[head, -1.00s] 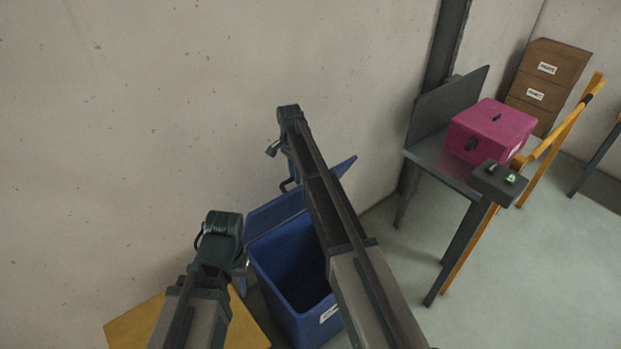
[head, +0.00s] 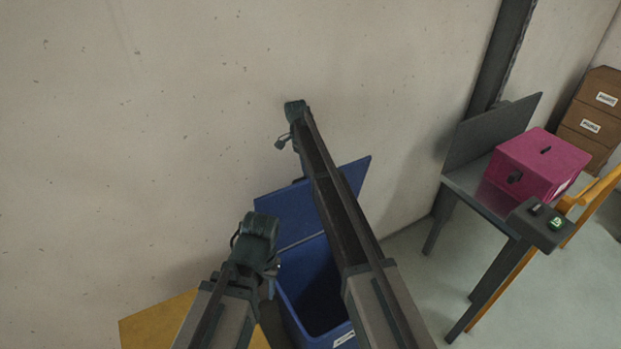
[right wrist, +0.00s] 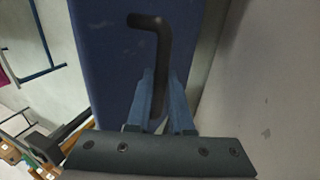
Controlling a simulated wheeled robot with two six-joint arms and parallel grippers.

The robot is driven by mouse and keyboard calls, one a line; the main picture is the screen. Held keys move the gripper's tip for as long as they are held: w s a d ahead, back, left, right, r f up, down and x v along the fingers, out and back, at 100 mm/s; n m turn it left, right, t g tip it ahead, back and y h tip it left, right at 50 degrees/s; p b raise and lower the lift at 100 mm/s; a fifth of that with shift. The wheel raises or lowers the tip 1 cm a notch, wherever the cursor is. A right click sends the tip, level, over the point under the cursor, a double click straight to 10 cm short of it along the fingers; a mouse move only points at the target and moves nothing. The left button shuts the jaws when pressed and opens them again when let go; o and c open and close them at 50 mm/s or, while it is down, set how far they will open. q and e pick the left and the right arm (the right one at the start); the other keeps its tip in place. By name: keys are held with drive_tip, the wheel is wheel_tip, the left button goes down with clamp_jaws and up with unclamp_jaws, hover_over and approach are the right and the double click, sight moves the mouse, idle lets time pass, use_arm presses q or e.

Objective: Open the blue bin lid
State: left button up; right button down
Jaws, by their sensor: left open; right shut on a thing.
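The blue bin (head: 318,290) stands against the wall at lower centre in the head view, with its dark inside showing. Its blue lid (head: 285,212) is raised steeply at the back, partly hidden by my right arm. In the right wrist view the lid (right wrist: 110,70) fills the middle, with a bent black handle (right wrist: 163,45) on it. My right gripper (right wrist: 161,78) is shut on this handle. In the head view its fingers are hidden behind the lid and arm. My left gripper (head: 271,287) is open and empty, pointing down by the bin's left side.
A yellow-brown surface (head: 160,322) lies left of the bin. Grey floor is clear between bin and table.

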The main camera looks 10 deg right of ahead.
idle(0.3)
drive_tip(key=c, duration=0.8)
unclamp_jaws()
drive_tip(key=shift+w+d, duration=0.1)
drive_tip(key=shift+r, duration=0.15)
drive_tip(key=shift+r+p, duration=0.55)
drive_tip(key=shift+p, duration=0.25)
drive_tip(key=r+p, duration=0.2)
drive_tip(key=shift+s+r+p, duration=0.3)
drive_tip(key=shift+r+p, duration=0.05)
drive_tip(key=shift+r, duration=0.05)
drive_tip(key=s+a, duration=0.2)
drive_tip(key=s, duration=1.3)
drive_tip(key=shift+s+r+p, duration=0.2)
drive_tip(key=shift+r+p, duration=0.2)
